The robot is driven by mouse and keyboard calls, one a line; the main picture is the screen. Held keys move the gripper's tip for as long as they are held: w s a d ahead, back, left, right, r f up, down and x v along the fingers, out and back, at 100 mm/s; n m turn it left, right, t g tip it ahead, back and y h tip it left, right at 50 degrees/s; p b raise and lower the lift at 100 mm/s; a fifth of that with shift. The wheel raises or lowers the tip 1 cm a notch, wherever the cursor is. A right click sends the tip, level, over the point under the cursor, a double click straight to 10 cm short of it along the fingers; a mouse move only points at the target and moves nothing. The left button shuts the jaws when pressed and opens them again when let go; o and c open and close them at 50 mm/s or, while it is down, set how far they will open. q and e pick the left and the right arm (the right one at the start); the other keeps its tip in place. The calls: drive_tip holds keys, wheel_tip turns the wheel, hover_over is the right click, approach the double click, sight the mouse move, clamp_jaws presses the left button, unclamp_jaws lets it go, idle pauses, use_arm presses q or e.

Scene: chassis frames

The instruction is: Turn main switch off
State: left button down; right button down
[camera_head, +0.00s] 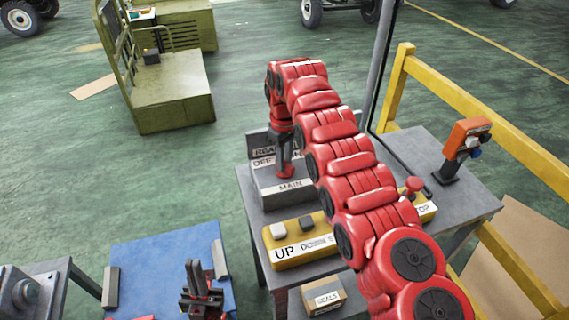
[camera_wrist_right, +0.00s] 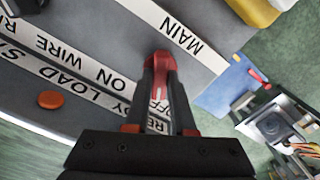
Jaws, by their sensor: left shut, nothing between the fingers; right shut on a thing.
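The main switch box (camera_head: 262,178) is grey with a MAIN label (camera_head: 290,186) and stands on the grey table at centre. My right gripper (camera_head: 284,172) points down onto it from above. In the right wrist view my right gripper (camera_wrist_right: 163,85) is shut on the red switch handle (camera_wrist_right: 160,63). The handle is near the OFF label, which is partly covered by the fingers; an ON label (camera_wrist_right: 127,86) shows beside it. My left gripper (camera_head: 203,290) is shut and empty, low at the bottom, away from the switch.
A yellow UP/DOWN control box (camera_head: 298,258) sits in front of the switch box, with a red stop button (camera_head: 413,185) further right. An orange device (camera_head: 467,135) stands at the table's right. A yellow rail (camera_head: 490,115) runs behind. A blue mat (camera_head: 150,270) lies at lower left.

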drive_tip(key=shift+n+p, duration=0.3)
drive_tip(key=shift+n, duration=1.2)
drive_tip(key=c, duration=0.8)
unclamp_jaws()
drive_tip(key=shift+o, duration=0.2)
drive_tip(key=shift+r, duration=0.1)
